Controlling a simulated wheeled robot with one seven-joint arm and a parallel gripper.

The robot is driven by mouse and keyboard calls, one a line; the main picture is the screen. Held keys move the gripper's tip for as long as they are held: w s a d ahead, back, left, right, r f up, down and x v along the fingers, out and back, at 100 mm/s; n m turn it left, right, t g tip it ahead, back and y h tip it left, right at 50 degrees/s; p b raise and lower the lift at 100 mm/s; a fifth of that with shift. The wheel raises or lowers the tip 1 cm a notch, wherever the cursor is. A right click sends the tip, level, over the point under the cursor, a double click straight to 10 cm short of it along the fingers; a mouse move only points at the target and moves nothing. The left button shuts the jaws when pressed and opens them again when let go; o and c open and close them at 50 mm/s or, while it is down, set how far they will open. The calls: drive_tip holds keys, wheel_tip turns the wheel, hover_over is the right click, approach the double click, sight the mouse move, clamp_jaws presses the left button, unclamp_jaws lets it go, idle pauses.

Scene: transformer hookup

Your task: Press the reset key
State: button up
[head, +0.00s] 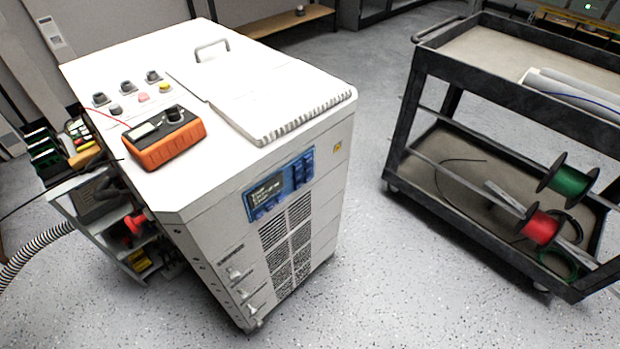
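A white transformer cabinet (130,66) stands left of the middle in the head view. Its front carries a blue control panel (279,186) with a dark display (265,193) and small keys (303,170) to the display's right. The key labels are too small to read, so I cannot tell which is the reset key. My gripper is not in view.
An orange meter (165,150) lies on the cabinet top, near a hinged-looking lid with a handle (212,45). A dark cart (408,110) with green and red wire spools (541,228) stands at right. Speckled floor (370,250) between them is clear. A ribbed hose (30,248) runs at left.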

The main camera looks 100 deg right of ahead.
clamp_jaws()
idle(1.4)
